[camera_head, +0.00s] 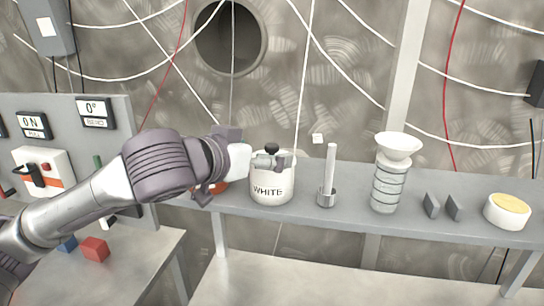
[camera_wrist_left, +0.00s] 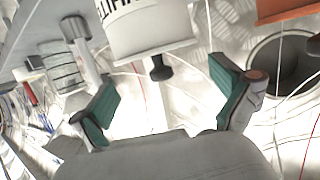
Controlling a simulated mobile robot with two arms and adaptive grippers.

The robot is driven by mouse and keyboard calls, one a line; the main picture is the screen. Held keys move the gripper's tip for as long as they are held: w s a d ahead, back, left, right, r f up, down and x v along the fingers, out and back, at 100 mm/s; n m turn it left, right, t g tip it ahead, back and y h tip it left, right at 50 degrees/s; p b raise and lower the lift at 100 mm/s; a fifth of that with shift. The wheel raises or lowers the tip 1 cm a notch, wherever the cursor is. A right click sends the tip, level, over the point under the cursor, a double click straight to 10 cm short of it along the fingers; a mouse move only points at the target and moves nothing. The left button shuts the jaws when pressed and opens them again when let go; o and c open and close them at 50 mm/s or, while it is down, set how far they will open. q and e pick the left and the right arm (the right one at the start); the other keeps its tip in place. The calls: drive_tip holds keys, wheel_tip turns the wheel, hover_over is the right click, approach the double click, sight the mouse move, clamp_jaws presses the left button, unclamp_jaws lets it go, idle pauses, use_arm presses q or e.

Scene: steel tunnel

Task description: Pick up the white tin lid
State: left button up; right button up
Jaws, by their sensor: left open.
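The white tin (camera_head: 270,188), labelled WHITE, stands on the grey shelf. Its white lid (camera_head: 287,157) with a black knob is on top, partly hidden by my left gripper (camera_head: 264,162). In the left wrist view the tin (camera_wrist_left: 118,22) appears upside down, with the lid (camera_wrist_left: 155,49) and its black knob pointing down into the gap between my fingers. My left gripper (camera_wrist_left: 160,78) is open, its green pads on either side of the knob and apart from it. My right gripper is not in view.
On the shelf (camera_head: 340,222) right of the tin are a metal rod in a cup (camera_head: 327,185), a coil with a white funnel (camera_head: 390,175), two grey plates (camera_head: 440,206) and a white round dish (camera_head: 507,211). A control panel (camera_head: 75,135) is at left. Red (camera_head: 94,249) and blue blocks lie below.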

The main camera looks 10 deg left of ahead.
sight(270, 152)
use_arm(q)
drive_tip(key=shift+w+d+f, duration=0.2)
drive_tip(key=shift+w+d, duration=0.05)
drive_tip(key=shift+w, duration=0.35)
drive_tip(key=p+x, duration=0.2)
drive_tip(key=x, duration=0.2)
drive_tip(key=shift+f, duration=0.15)
drive_tip(key=shift+w+d+f, duration=0.15)
drive_tip(key=shift+w, duration=0.15)
drive_tip(key=shift+s, duration=0.15)
drive_tip(key=shift+c, duration=1)
drive_tip(key=c, duration=0.5)
